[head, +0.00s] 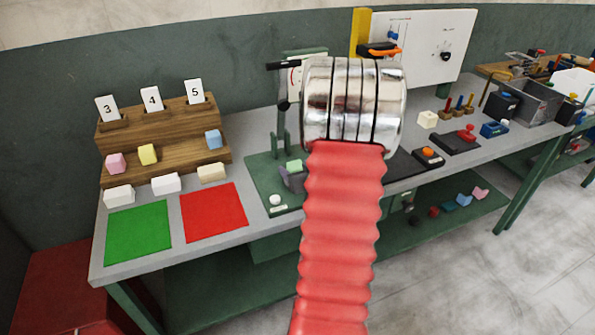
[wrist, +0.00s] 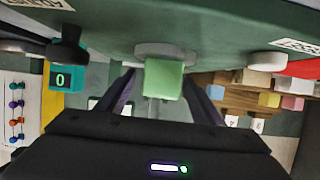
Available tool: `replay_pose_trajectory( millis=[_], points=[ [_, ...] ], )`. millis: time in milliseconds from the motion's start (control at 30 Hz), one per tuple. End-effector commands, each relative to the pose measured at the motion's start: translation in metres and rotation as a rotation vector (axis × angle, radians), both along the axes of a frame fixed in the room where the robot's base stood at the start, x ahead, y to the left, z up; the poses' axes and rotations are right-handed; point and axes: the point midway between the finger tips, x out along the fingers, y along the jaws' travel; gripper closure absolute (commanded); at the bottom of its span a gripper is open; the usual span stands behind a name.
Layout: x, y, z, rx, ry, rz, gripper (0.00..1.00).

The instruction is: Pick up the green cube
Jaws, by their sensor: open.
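The pale green cube (wrist: 163,79) is in the middle of the wrist view, in front of a pale round plate on the dark green press base. My gripper (wrist: 160,88) is open, with one dark finger on each side of the cube and gaps showing between. I cannot tell how deep the cube sits between the fingers. In the head view the green cube (head: 294,165) shows just left of my red arm, above a greyish finger of my gripper (head: 293,180). The rest of my gripper is hidden behind my arm there.
The press (head: 283,88) with its dial and black lever stands close behind the cube. A white knob (head: 275,200) is on its base. Left are a green mat (head: 138,235), a red mat (head: 213,212) and a wooden stepped rack (head: 165,165) with foam blocks. A teal counter (wrist: 68,78) reads 0.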

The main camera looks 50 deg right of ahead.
Motion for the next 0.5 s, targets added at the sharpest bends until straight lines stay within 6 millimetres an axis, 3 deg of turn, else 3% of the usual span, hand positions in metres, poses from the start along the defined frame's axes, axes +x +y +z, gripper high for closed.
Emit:
replay_pose_trajectory(
  millis=[500],
  points=[
    [-0.0001,-0.0003,-0.0001,0.000,0.000,0.000,0.39]
  ],
)
